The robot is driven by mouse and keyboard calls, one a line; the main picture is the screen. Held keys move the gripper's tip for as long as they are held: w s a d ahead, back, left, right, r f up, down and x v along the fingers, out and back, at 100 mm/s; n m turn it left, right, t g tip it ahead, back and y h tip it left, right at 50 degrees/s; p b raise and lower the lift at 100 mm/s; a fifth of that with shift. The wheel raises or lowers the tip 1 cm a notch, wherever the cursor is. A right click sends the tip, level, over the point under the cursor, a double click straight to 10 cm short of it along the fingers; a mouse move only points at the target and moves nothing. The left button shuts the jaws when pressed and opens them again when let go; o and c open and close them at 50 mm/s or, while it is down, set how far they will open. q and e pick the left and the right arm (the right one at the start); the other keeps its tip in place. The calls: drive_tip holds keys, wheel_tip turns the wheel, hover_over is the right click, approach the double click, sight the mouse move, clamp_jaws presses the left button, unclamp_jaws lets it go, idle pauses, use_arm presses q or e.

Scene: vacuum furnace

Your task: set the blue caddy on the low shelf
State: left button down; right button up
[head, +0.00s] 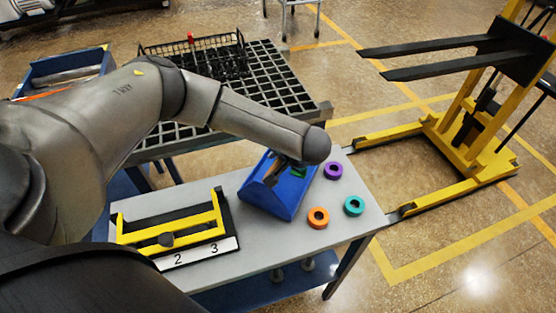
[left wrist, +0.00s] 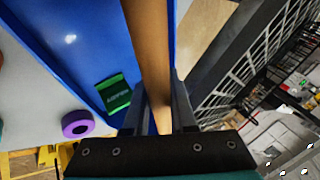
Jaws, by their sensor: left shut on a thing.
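The blue caddy (head: 268,200) is at the middle of the grey table in the head view. My left gripper (left wrist: 160,108) is shut on its brown handle (left wrist: 148,40), one finger on each side in the left wrist view. A green label or box (left wrist: 114,97) shows against the caddy's blue inside. In the head view my arm hides the handle and most of the gripper. I cannot tell whether the caddy touches the tabletop. A blue low shelf (head: 255,293) lies under the grey table, partly hidden by the top. My right gripper is not in view.
On the grey table (head: 225,265) are a purple ring (head: 333,171), a teal ring (head: 354,206), an orange ring (head: 318,218) and a yellow-black numbered rack (head: 172,235). Behind stands a black grid table (head: 285,85). A yellow forklift stacker (head: 470,135) stands right. Floor at the lower right is clear.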

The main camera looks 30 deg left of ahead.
use_arm(q)
drive_tip(key=shift+f, duration=0.25)
drive_tip(key=shift+f, duration=0.1)
drive_tip(key=c, duration=0.7)
unclamp_jaws()
drive_tip(key=shift+c, duration=0.2)
